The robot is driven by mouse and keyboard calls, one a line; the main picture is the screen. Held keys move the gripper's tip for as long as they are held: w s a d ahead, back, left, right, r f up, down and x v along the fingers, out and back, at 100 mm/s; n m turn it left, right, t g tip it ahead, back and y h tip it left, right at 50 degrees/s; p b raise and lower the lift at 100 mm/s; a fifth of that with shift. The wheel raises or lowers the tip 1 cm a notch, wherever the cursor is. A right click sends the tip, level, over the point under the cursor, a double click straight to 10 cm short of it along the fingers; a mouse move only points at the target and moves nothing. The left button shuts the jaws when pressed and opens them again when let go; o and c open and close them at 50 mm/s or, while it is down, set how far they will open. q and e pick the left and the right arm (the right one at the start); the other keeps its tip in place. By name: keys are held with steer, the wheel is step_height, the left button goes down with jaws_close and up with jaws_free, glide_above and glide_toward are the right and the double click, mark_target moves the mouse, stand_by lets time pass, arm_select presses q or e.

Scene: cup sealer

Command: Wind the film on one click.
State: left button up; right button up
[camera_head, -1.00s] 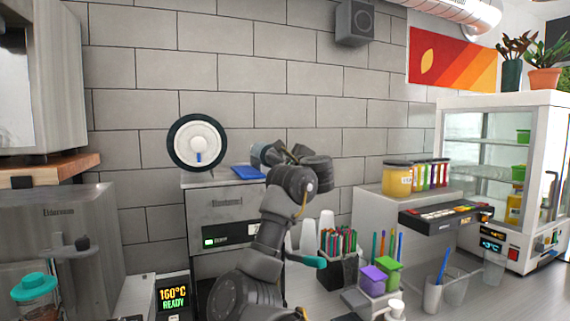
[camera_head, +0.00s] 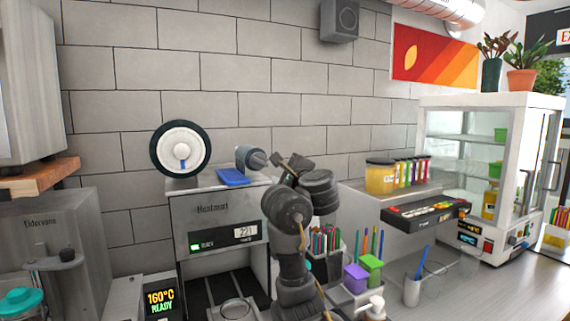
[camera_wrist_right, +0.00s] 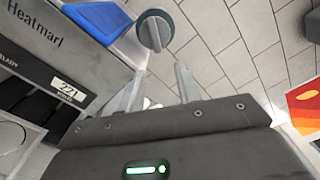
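The cup sealer (camera_head: 200,218) stands against the tiled wall, with 221 on its display. The film roll (camera_head: 180,148), a white disc with a dark rim and blue tab, is on top at its left. A grey winding knob (camera_head: 247,158) is at the top right. In the right wrist view, the knob (camera_wrist_right: 154,31) shows its round face and a raised grip bar. My right gripper (camera_wrist_right: 158,85) is open and empty, its two fingers pointing at the knob, apart from it. In the head view, my right gripper (camera_head: 284,162) is just right of the knob, partly hidden by its wrist. My left gripper is out of view.
A blue pad (camera_head: 232,176) lies on the sealer's top, beside the knob. Pen holders (camera_head: 327,240), small purple and green boxes (camera_head: 356,277) and a white pump bottle (camera_head: 374,306) crowd the counter right of my arm. A 160°C display (camera_head: 160,301) stands at the lower left.

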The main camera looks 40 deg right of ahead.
arm_select(q)
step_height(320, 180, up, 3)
steer(key=shift+p, duration=1)
arm_select(e)
steer(key=v, duration=0.3)
steer(key=shift+s+a+f, duration=0.1)
steer(key=shift+a, duration=0.05)
